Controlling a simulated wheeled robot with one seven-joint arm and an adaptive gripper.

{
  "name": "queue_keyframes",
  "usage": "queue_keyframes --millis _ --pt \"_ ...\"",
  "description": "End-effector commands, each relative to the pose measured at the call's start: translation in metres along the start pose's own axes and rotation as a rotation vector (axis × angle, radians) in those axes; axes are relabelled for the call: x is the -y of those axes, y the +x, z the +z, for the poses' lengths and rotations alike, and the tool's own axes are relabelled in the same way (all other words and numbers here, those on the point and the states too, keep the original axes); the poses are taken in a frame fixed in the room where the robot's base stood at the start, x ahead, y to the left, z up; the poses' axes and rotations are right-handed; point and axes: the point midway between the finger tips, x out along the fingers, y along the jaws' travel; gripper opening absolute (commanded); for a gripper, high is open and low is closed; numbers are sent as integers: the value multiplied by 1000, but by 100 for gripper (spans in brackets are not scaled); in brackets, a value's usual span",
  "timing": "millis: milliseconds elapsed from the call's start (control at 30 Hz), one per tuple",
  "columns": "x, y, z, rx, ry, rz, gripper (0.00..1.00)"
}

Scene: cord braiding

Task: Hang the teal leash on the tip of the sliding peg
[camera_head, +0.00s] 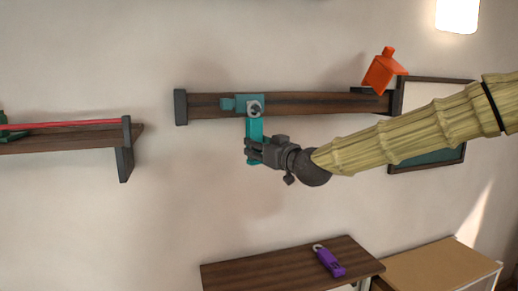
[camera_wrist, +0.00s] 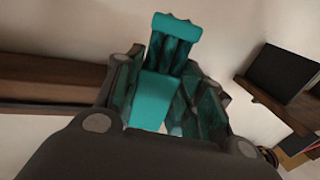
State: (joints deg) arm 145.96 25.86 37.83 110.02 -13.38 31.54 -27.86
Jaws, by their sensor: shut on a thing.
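The teal leash (camera_head: 255,127) hangs roughly upright below the rail, with a pale ring (camera_head: 255,108) at its top. My gripper (camera_head: 252,150) is shut on its lower part. The sliding peg's teal block (camera_head: 241,100) sits on the rail's left part, directly behind the ring in the head view. The ring overlaps the peg's tip there; I cannot tell whether it is around the tip or only in front of it. In the wrist view, the leash (camera_wrist: 155,98) lies between my gripper's fingers (camera_wrist: 160,110), and its ring is not clear.
The dark wooden rail (camera_head: 320,104) runs along the wall, with an end block (camera_head: 180,107) at left. An orange tag-like piece (camera_head: 383,70) is at its right end. A shelf (camera_head: 70,140) with a red bar is at left. A purple leash (camera_head: 330,262) lies on the low table (camera_head: 265,270).

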Motion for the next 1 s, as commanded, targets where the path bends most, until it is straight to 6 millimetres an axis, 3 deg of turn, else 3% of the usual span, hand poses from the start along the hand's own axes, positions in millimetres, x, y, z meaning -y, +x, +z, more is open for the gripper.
queue_keyframes --millis 433,467,600,1000 --pt "0 0 0 0 0 0 11" --pt "0 0 0 0 0 0 40" --pt "0 0 0 0 0 0 64" --pt "0 -4 0 1 0 0 64"
